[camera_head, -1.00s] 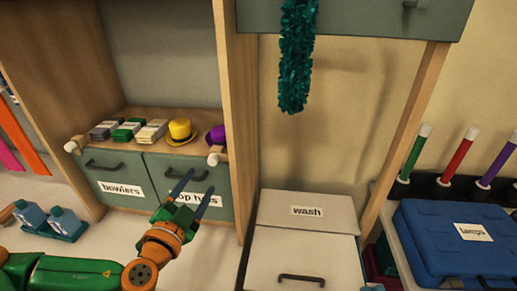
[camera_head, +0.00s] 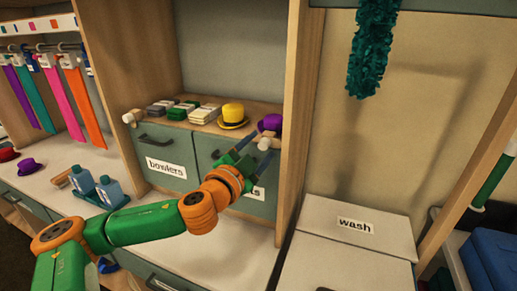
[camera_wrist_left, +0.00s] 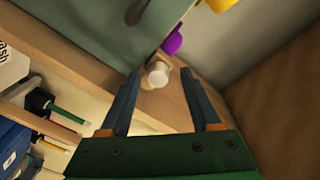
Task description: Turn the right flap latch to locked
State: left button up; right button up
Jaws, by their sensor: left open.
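The right flap latch (camera_head: 267,143) is a pale round-ended knob at the right end of the hat cabinet, beside the wooden upright. My left gripper (camera_head: 254,147) is open, with its blue fingers reaching up to the latch. In the left wrist view the latch's pale knob (camera_wrist_left: 156,75) shows between the two spread fingertips (camera_wrist_left: 160,72). I cannot tell whether either finger touches it. The right flap (camera_head: 232,168) looks shut, and my gripper hides much of its label. My right gripper is out of view.
A purple hat (camera_head: 270,123) sits just behind the latch, with a yellow hat (camera_head: 232,116) to its left. The left latch (camera_head: 132,117) stands at the other end, above the bowlers flap (camera_head: 166,160). The wooden upright (camera_head: 302,110) borders the right side closely.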

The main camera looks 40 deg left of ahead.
pick_arm(q)
jog(key=shift+w+f, duration=0.1)
grip_shut()
jog(key=shift+d, duration=0.1)
jog(key=shift+m, duration=0.4)
jog(key=m+p, duration=0.2)
jog(key=m, duration=0.1)
jog(key=shift+m, duration=0.3)
jog(key=m+p, duration=0.2)
jog(key=m, duration=0.1)
jog(key=m+p, duration=0.1)
jog(key=shift+r+g, duration=0.25)
jog(key=shift+g, duration=0.15)
jog(key=m+p, duration=0.3)
jog(key=m, duration=0.1)
jog(key=shift+m+y, duration=0.3)
jog(key=shift+y, duration=0.1)
jog(key=shift+d+f+m+p, duration=0.1)
jog(key=shift+m+p, duration=1.35)
jog(key=shift+m, duration=0.45)
jog(key=shift+g+y, duration=0.3)
